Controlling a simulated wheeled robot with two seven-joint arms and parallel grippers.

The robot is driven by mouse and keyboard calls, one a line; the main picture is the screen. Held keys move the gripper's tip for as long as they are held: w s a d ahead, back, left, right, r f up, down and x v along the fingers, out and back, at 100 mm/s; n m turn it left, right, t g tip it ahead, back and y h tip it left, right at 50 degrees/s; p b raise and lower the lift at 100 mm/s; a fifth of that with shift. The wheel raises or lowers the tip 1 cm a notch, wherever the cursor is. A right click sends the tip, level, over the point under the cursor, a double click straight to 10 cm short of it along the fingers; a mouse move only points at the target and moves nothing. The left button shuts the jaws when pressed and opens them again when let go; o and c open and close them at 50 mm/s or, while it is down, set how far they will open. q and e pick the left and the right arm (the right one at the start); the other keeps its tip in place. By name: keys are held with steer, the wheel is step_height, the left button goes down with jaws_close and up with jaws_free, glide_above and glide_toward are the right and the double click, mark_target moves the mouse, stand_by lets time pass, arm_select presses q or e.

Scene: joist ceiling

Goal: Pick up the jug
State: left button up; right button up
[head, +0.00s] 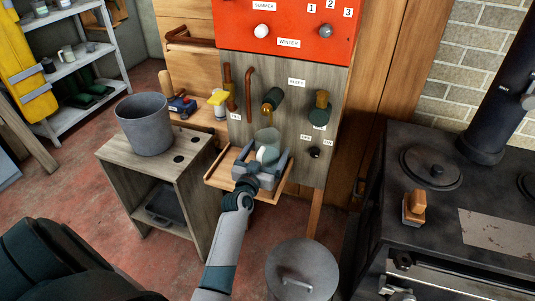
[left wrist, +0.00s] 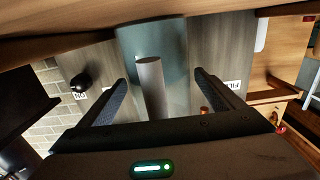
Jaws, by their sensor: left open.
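The jug (head: 267,138) is a translucent blue-grey vessel standing upright on a small wooden shelf (head: 219,182) at the front of a grey wood panel. Its pale handle faces my left gripper (head: 263,160). The gripper is open, with one finger on each side of the handle. In the left wrist view the jug's body (left wrist: 174,50) is beyond the fingers, and the thick light-grey handle (left wrist: 150,88) stands between them, with gaps on both sides. The jug's lower part is hidden by the gripper in the head view. My right gripper is not in view.
Taps (head: 272,99) stick out of the panel just above the jug. A grey bucket (head: 144,125) stands on a wooden stand at left. A lidded grey bin (head: 302,270) is below right, and a black stove (head: 455,205) fills the right side.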

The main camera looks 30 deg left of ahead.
arm_select(q)
steer(key=shift+w, duration=0.1)
steer(key=shift+c, duration=0.2)
steer(key=c, duration=1.9)
steer(key=shift+r, duration=0.15)
